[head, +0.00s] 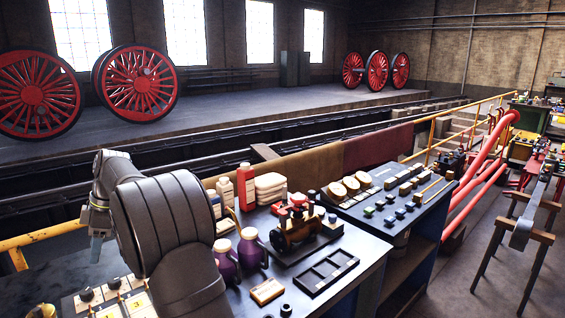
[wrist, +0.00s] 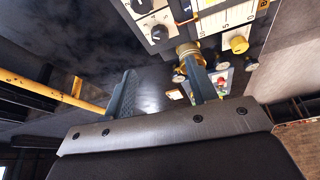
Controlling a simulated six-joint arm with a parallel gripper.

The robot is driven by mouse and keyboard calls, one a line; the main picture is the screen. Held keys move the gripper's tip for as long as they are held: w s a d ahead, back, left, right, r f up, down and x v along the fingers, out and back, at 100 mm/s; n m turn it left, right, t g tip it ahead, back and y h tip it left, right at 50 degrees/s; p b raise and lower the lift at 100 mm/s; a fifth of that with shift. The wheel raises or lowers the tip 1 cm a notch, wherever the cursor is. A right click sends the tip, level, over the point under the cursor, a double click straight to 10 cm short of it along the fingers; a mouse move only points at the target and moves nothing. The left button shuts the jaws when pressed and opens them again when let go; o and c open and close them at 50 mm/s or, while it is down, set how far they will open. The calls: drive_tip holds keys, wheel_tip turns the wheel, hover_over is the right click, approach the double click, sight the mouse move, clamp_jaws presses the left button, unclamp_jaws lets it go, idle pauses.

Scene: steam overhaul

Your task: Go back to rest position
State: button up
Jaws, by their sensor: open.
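My gripper (wrist: 160,84) is open in the wrist view, with its two grey-blue fingers apart and nothing visible between them. A dark surface lies beyond the fingers. A brass fitting (wrist: 187,50) shows just past the right finger; I cannot tell whether they touch. In the head view my grey arm fills the lower left. Its wrist end is at the far left, and a fingertip (head: 97,248) points down there; the rest of the gripper is mostly hidden.
The workbench (head: 345,290) holds purple jugs (head: 251,250), a red bottle (head: 246,186), a brass-and-red assembly (head: 297,228) and a black tray (head: 326,271). A dial panel (wrist: 153,30) is near my gripper. A yellow rail (head: 45,235) passes at left. Red wheels (head: 136,84) stand behind.

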sight(86, 291)
drive_tip(key=x, duration=1.2)
drive_tip(key=shift+f, duration=0.15)
drive_tip(key=shift+f+m, duration=0.2)
drive_tip(key=shift+m, duration=0.1)
drive_tip(key=shift+s+r+m+t, duration=0.1)
drive_tip(key=shift+m+t, duration=0.2)
drive_tip(key=shift+m, duration=0.1)
drive_tip(key=m+t, duration=0.1)
drive_tip(key=m, duration=0.2)
drive_tip(key=shift+s+m+y, duration=0.15)
drive_tip(key=shift+m+y, duration=0.25)
drive_tip(key=m+t, duration=0.2)
drive_tip(key=m, duration=0.2)
drive_tip(key=shift+s, duration=0.15)
drive_tip(key=v, duration=0.6)
drive_tip(key=shift+r, duration=0.1)
